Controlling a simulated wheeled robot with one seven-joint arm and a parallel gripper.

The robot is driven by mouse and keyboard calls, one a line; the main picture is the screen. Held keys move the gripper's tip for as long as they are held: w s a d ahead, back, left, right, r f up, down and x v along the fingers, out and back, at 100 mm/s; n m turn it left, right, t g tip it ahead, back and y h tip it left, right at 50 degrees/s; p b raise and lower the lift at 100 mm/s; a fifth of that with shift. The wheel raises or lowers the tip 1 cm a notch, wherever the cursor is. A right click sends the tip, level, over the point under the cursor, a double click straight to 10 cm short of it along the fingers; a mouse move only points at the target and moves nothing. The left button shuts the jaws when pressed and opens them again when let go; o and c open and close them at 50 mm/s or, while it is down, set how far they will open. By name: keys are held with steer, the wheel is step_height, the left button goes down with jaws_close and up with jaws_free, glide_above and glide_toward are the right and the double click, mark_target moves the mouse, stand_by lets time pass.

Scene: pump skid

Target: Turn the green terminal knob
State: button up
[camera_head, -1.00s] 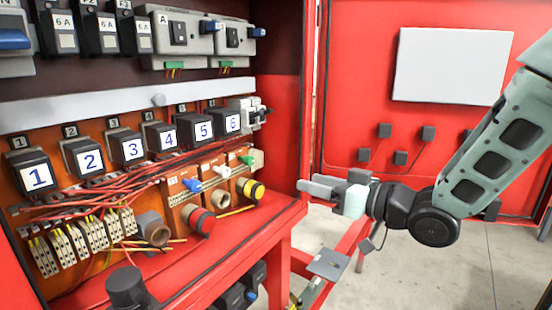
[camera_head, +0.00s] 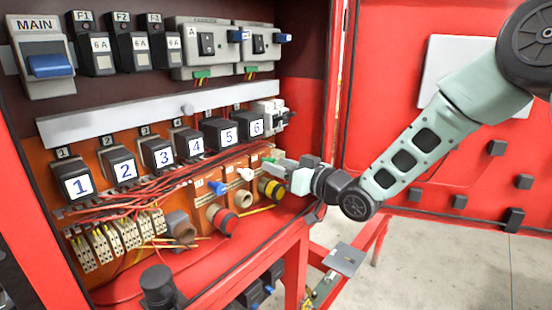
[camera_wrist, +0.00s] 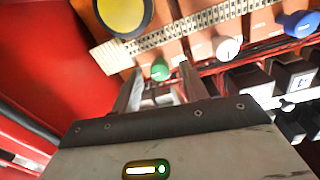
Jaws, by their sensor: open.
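The green terminal knob (camera_wrist: 160,71) shows in the wrist view just beyond and between my fingertips. My gripper (camera_wrist: 158,80) is open there, one finger on each side of the line to the knob; I cannot tell whether either finger touches it. In the head view my gripper (camera_head: 272,168) points left into the cabinet at the right end of the terminal row. The green knob is mostly hidden behind the fingers in the head view.
A white knob (camera_head: 246,174) and a blue knob (camera_head: 217,187) sit left of my gripper. A yellow-ringed cable port (camera_head: 271,189) lies just below it. Numbered black relays (camera_head: 222,134) and red wires are close above and left. The open red door (camera_head: 400,150) stands at right.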

steer(key=shift+x, duration=0.8)
jaws_close()
